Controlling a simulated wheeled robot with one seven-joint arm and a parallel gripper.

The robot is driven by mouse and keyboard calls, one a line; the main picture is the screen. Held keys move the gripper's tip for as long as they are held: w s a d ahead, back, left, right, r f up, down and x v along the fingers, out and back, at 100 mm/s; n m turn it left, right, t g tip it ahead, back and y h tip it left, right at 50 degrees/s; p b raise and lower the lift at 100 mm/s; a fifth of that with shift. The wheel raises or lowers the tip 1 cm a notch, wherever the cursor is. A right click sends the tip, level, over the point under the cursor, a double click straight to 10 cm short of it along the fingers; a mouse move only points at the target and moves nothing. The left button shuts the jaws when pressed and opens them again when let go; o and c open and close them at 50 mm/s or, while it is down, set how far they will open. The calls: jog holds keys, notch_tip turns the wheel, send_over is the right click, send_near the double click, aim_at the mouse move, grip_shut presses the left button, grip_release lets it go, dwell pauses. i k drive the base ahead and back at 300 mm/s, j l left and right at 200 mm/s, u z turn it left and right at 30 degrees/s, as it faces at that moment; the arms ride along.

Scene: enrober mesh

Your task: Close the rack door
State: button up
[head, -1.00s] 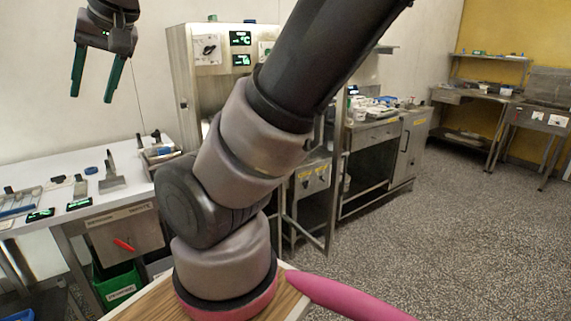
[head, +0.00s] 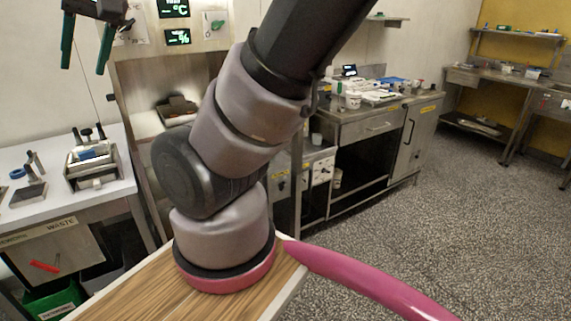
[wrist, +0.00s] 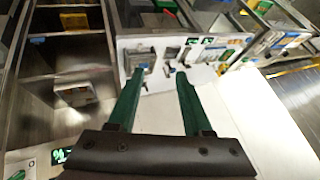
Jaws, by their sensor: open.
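The tall steel rack cabinet (head: 137,85) stands behind my arm in the head view, with green displays on its upper panel. Its front is open in the visible part, and a dark object sits on an inside shelf. Its door cannot be clearly made out; thin steel uprights (head: 297,190) show right of my arm, but my arm hides much of that side. The wrist view shows open steel shelves (wrist: 62,22) at the left. My gripper (head: 84,70) is open and empty, high above the white bench left of the cabinet. Its green fingers also show in the wrist view (wrist: 160,74).
A white bench (head: 105,200) with a steel bin and tools stands at the left, above a green crate (head: 55,298). A steel counter (head: 365,128) with clutter stands right of the cabinet. The speckled floor (head: 450,220) at the right is clear.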

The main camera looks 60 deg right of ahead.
aim_at(297, 142)
jog(key=k+l, duration=0.15)
jog(key=l, duration=0.25)
jog(key=k+l+u, duration=0.1)
jog(key=l, duration=0.25)
jog(key=k+l, duration=0.2)
jog(key=l, duration=0.2)
jog(key=k+l, duration=0.2)
jog(key=l, duration=0.15)
jog(key=l+u, duration=0.15)
jog(key=l, duration=1.2)
jog(key=k+z, duration=0.45)
jog(key=k+l+z, duration=0.2)
jog(key=z, duration=0.2)
